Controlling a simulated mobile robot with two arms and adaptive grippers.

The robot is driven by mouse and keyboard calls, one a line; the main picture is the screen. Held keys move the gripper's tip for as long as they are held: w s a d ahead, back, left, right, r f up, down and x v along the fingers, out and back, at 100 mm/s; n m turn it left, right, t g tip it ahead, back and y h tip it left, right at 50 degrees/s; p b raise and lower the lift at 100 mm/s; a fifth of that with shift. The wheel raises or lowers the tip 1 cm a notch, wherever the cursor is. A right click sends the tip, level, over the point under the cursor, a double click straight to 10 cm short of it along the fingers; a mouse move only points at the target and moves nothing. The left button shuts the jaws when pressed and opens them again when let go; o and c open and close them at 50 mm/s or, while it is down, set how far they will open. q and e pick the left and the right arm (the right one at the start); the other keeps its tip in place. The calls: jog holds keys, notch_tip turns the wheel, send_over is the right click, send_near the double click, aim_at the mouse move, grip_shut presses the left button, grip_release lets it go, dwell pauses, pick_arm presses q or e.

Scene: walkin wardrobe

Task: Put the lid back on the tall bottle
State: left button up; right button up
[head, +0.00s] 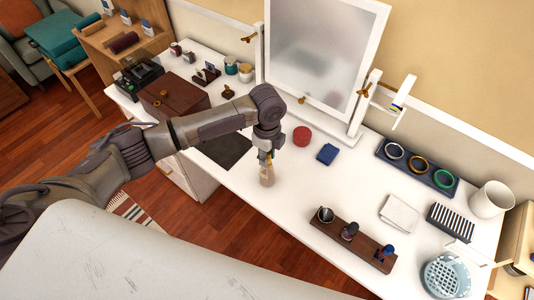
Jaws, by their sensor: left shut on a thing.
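My left gripper (265,154) points down over the front part of the white tabletop. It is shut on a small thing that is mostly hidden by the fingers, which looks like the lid. The tall bottle (267,176), pale beige and narrow, stands upright right below the fingertips near the table's front edge. Its top is hidden by the gripper, so I cannot tell whether the lid touches it. My right gripper is not in view.
A framed mirror (320,50) stands behind. A red round thing (302,136) and a blue cloth-like thing (327,153) lie to the right. A wooden holder (350,238) with several items is at front right; a brown box (172,95) and dark mat (224,147) are left.

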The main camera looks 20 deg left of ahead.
pick_arm(q)
jog(key=shift+p, duration=0.7)
dwell(1.1)
jog(key=shift+f, duration=0.1)
dwell(1.0)
jog(key=shift+p, duration=0.55)
dwell(0.5)
jog(key=o, duration=1.4)
jog(key=shift+r+p, duration=3.5)
jog(key=shift+p, duration=0.2)
